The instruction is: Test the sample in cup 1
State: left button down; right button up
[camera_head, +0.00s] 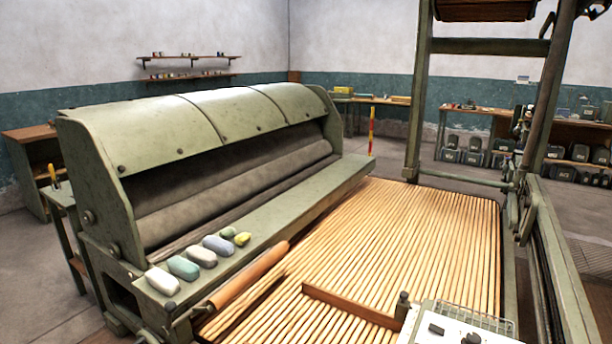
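No cup and no cup label can be made out in the head view. Neither of my grippers is in view. A white tray or panel (428,321) with a wire rack (478,321) and small dark items shows at the bottom edge, cut off by the frame. A small dark upright piece (402,306) stands at its left corner. I cannot tell whether any of these is a cup.
A large green machine (95,160) with a dark roller stands at left. Several coloured lumps (183,268) lie on its ledge. A slatted wooden apron (420,220) stretches in front, with a wooden bar (350,304) across it. Benches (480,112) line the back.

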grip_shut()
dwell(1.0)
